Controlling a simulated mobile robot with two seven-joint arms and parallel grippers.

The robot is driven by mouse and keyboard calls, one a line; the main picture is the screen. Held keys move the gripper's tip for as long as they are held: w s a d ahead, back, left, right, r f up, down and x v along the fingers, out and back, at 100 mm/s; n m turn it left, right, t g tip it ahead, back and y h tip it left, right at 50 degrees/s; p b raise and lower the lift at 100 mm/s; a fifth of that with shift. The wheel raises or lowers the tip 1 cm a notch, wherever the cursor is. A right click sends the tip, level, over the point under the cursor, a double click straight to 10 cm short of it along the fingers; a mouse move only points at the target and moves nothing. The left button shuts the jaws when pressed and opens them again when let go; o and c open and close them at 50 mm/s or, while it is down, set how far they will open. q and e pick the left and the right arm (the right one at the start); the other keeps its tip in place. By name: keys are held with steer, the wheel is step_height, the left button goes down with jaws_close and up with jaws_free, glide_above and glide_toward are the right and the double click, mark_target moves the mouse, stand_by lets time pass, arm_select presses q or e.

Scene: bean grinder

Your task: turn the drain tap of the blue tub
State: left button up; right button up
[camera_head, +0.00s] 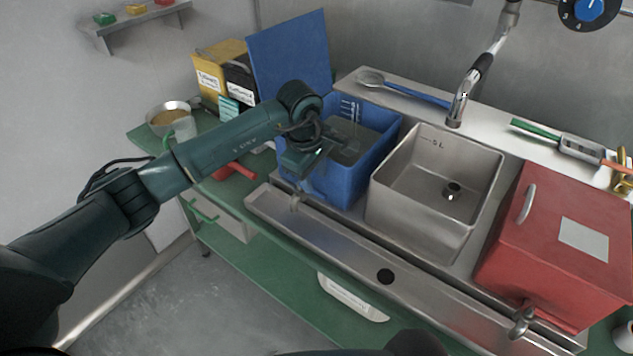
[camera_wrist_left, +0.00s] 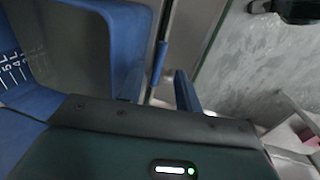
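The blue tub (camera_head: 371,168) stands left of the sink, with its blue lid (camera_head: 290,52) upright behind it. Its grey drain tap (camera_head: 296,199) is low on the front, over the metal trough. My left gripper (camera_head: 308,161) is at the tub's upper front and hides part of it. The left wrist view shows the tub (camera_wrist_left: 110,40) with its scale marks at the left. My right gripper is not in view.
The steel sink (camera_head: 440,175) and a red box (camera_head: 560,250) with a tap stand to the right. The trough (camera_head: 345,250) runs along the front. A spoon (camera_head: 400,89) lies behind the tub. A jug (camera_head: 183,128) and containers (camera_head: 222,65) stand left.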

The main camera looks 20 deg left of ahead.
mark_target(317, 192)
arm_select(q)
steer(key=shift+w+d+f, duration=0.1)
steer(key=shift+w+f, duration=0.1)
steer(key=shift+f, duration=0.8)
steer(key=shift+w+d+f, duration=0.1)
steer(key=shift+w+f, duration=0.1)
steer(key=shift+f, duration=0.8)
steer(key=shift+c, duration=0.2)
jaws_close()
steer(key=shift+a, duration=0.1)
